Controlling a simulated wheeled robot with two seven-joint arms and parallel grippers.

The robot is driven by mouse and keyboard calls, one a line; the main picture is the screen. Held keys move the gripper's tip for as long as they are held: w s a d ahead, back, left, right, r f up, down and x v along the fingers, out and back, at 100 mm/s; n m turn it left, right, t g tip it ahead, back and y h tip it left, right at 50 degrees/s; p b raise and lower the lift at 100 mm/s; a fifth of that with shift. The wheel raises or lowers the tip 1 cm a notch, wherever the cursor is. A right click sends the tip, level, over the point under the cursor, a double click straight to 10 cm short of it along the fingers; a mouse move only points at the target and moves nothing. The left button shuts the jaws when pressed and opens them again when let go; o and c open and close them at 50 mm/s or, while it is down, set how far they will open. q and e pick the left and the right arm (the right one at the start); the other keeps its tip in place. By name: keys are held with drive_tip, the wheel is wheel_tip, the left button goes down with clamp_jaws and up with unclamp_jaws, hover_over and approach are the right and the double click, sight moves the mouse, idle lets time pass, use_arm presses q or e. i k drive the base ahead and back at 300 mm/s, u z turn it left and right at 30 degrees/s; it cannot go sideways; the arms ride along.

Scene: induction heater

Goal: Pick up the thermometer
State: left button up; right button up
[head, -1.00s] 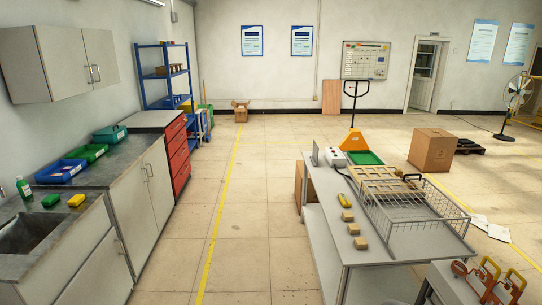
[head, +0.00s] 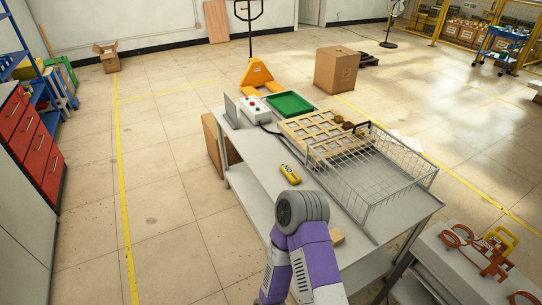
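A small yellow handheld device with a dark face, which looks like the thermometer (head: 290,174), lies on the grey table (head: 256,163) near its left edge, left of the wire basket. One of my purple and white arms rises from the bottom of the head view, its grey joint just in front of the thermometer in the picture. Neither of my grippers shows.
A wire basket (head: 372,180) and a wooden grid tray (head: 310,128) stand on the table. Behind are a green tray (head: 289,103) and a white box with buttons (head: 255,110). A wooden block (head: 337,237) is partly hidden by my arm. Orange clamps (head: 475,250) lie on the right table.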

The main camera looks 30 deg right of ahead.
sight(292, 176)
drive_tip(key=i, duration=3)
drive_tip(key=z, duration=4.5)
